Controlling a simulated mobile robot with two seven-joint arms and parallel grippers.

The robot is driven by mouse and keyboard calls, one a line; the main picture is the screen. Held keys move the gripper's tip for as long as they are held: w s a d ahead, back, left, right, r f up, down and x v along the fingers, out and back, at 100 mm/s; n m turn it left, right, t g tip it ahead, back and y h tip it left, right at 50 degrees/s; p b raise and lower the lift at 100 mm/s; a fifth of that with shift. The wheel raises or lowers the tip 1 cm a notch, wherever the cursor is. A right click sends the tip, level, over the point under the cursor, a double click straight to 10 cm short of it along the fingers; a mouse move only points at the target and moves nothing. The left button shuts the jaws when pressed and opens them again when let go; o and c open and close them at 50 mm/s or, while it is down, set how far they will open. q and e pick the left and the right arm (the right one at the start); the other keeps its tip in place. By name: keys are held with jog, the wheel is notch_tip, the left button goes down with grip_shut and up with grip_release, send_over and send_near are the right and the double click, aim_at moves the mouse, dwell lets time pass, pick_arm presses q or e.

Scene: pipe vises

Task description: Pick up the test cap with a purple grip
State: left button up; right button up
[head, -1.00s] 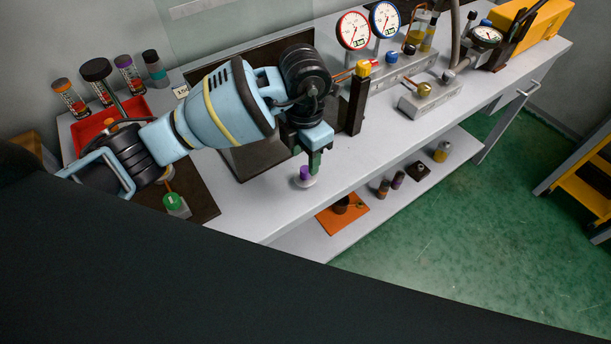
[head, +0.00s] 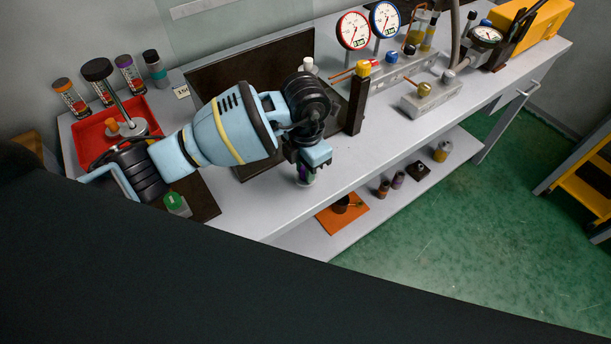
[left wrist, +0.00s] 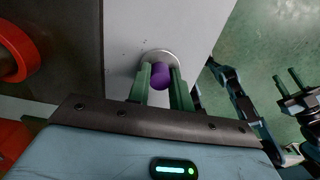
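The test cap with a purple grip (head: 305,182) stands on the pale bench top near its front edge. In the left wrist view its purple grip (left wrist: 160,75) shows above a round pale base. My left gripper (head: 304,170) is down over the cap. In the left wrist view its green fingers (left wrist: 160,80) stand apart, one on each side of the purple grip. I see no clear sign that they press on it. In the head view the gripper hides part of the cap. My right gripper (left wrist: 290,83) shows at the right of the left wrist view, its fingers apart and empty.
A dark post with a yellow top (head: 356,98) stands close right of my left gripper. A red tray (head: 78,136) and a green-topped cap (head: 175,202) are at left. Gauges (head: 353,30) stand behind. The bench right of the cap is clear.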

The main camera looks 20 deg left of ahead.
pick_arm(q)
grip_shut()
jog(key=shift+r, duration=0.1)
jog(key=shift+r, duration=0.45)
jog(key=r, duration=0.2)
jog(key=shift+s+d+r, duration=0.25)
jog(key=shift+s+r, duration=0.05)
jog(key=shift+s, duration=0.05)
jog(key=s+d+r, duration=0.1)
jog(key=s+d, duration=0.8)
jog(key=s, duration=0.3)
jog(key=shift+r, duration=0.15)
